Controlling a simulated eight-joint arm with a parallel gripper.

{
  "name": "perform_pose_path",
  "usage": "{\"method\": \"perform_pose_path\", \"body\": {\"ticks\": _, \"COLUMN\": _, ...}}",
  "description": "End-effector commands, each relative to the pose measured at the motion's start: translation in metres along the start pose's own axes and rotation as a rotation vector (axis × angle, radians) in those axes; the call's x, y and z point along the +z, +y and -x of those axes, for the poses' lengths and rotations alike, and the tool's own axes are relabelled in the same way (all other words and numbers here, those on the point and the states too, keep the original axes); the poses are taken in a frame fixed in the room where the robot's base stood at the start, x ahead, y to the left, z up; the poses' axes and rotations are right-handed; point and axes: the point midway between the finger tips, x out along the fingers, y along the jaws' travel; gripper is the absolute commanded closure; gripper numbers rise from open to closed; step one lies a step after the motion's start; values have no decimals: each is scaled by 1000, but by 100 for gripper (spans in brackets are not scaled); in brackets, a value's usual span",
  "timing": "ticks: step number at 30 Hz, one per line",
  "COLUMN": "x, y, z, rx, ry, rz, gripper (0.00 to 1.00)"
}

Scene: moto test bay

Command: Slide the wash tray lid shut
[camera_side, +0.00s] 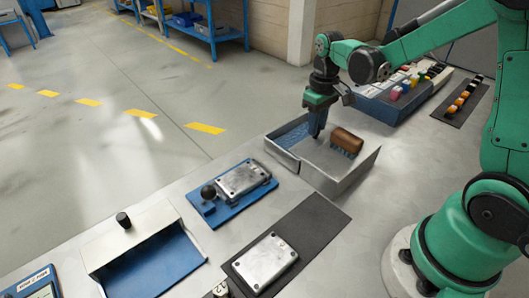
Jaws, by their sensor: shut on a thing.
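The wash tray (357,173) is an open-topped grey metal box at the middle right of the table. A blue strip (288,136) shows along its left side. A flat grey panel (318,158), which looks like the lid, fills the part to the right of that strip. My gripper (317,135) points down over the tray, with its fingertips at the line between strip and panel. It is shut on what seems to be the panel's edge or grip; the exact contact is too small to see. A brown brush (346,140) with blue bristles sits right of the fingers.
A second grey box (175,277), blue inside, with a black-knobbed cover (128,238), stands at the lower left. A blue fixture (230,204) holds a metal plate; another plate (265,262) lies on a dark mat (313,220). Racks of coloured items (400,92) stand behind the tray.

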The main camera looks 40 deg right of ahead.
Motion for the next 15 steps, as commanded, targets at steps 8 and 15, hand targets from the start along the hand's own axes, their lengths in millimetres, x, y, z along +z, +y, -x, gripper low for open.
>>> {"method": "perform_pose_path", "body": {"ticks": 8, "x": -22, "y": 0, "z": 0, "rx": 1, "ry": 1, "rz": 1, "gripper": 100}}
{"method": "perform_pose_path", "body": {"ticks": 15, "x": -41, "y": 0, "z": 0, "rx": 1, "ry": 1, "rz": 0, "gripper": 100}}
